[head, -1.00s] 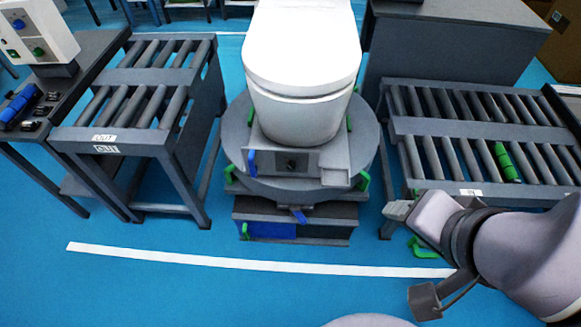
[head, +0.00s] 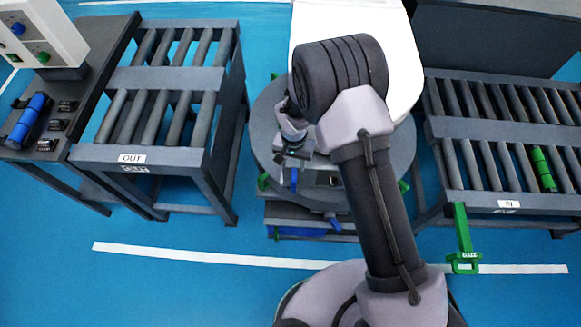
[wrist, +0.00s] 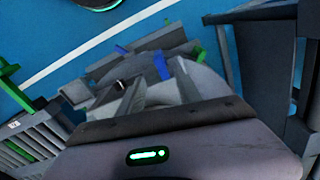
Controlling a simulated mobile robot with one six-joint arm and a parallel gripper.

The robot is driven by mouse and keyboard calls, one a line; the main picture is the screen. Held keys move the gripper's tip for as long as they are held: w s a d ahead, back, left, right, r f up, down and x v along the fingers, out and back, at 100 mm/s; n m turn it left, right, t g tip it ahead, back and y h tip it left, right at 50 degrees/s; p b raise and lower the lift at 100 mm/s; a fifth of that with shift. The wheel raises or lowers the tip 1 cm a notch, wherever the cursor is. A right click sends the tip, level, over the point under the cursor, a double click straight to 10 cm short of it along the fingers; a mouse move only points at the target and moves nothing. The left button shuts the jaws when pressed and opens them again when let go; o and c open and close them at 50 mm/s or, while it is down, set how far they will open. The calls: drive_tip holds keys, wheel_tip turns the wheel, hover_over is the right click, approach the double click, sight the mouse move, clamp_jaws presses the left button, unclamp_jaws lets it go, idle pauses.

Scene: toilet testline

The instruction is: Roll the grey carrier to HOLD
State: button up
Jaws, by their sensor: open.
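The grey carrier (head: 322,172) is the block on the round grey turntable (head: 262,130), under a white toilet (head: 407,60). My arm hides much of the carrier and toilet in the head view. A blue lever (head: 294,179) stands at the carrier's front left. My gripper (head: 291,150) is open above the carrier's front left, close to the lever; I cannot tell whether they touch. In the wrist view the blue lever (wrist: 161,66) shows just beyond the gripper, with the turntable base around it. No HOLD label is readable in either view.
The OUT roller conveyor (head: 150,78) stands left of the turntable, the IN conveyor (head: 465,130) right, with a green cylinder (head: 543,169) on it. A green bracket (head: 462,235) sticks out at IN's near corner.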

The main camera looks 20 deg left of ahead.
sight(294, 182)
wheel_tip(294, 182, down, 16)
drive_tip(key=b, duration=0.3)
drive_tip(key=shift+d+r, duration=0.15)
drive_tip(key=shift+r, duration=0.05)
drive_tip(key=shift+c, duration=0.2)
drive_tip(key=shift+s, duration=0.1)
clamp_jaws()
idle(0.8)
